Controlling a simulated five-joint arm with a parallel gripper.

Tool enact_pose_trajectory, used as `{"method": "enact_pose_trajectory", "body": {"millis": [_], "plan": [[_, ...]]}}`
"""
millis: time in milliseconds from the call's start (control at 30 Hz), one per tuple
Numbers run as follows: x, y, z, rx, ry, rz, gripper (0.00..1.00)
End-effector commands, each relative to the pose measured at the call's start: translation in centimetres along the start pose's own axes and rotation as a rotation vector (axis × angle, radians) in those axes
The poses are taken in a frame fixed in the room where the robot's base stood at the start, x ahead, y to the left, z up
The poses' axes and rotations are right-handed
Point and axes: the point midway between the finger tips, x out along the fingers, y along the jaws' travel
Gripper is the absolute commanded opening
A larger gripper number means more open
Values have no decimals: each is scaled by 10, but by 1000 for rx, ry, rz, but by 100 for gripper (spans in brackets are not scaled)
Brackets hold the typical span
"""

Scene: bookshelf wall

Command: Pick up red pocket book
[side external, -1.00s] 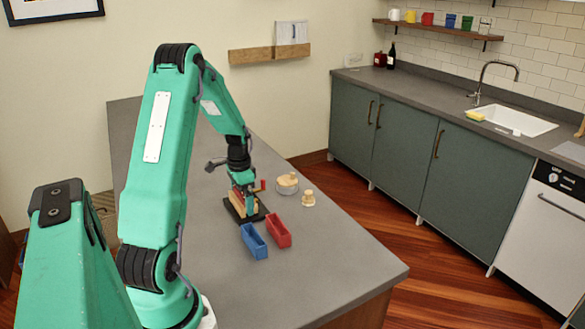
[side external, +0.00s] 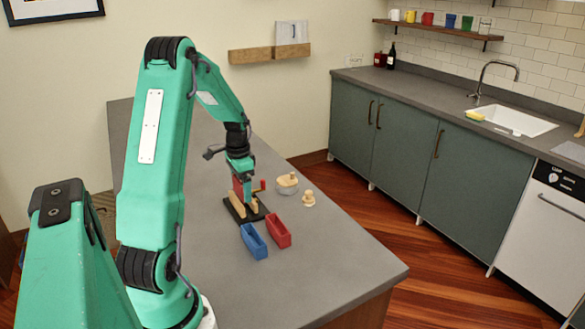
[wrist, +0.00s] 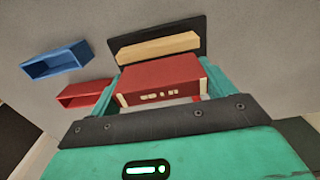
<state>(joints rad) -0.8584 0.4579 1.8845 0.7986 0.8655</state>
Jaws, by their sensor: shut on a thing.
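The red pocket book (wrist: 160,80) is between the two green fingers of my gripper (wrist: 160,84) in the wrist view, with a pale marked edge facing the camera. My gripper is shut on it. In the side external view, the book (side external: 238,186) shows as a small red patch at my gripper (side external: 243,190), above a black-based stand (side external: 237,213) with upright wooden blocks (side external: 254,206). I cannot tell whether the book's lower edge is clear of the blocks. The wrist view also shows the black base (wrist: 125,45) and one wooden block (wrist: 157,47) beyond the book.
A blue open bin (side external: 254,243) and a red open bin (side external: 278,232) stand in front of the stand. A round wooden-lidded item (side external: 287,184) and a small wooden piece (side external: 308,198) are to its right. The grey tabletop (side external: 330,262) is clear at the front.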

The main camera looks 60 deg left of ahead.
Motion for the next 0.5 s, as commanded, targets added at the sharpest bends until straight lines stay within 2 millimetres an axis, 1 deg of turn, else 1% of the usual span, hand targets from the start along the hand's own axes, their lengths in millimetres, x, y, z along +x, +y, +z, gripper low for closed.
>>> {"method": "enact_pose_trajectory", "body": {"millis": [33, 233, 400, 500], "plan": [[-10, -1, 0, 0, 3, -4, 58], [-40, 0, 0, 0, 2, -3, 58], [-55, 0, 0, 0, 1, -2, 58], [-60, 0, 0, 0, 0, 0, 58]]}}
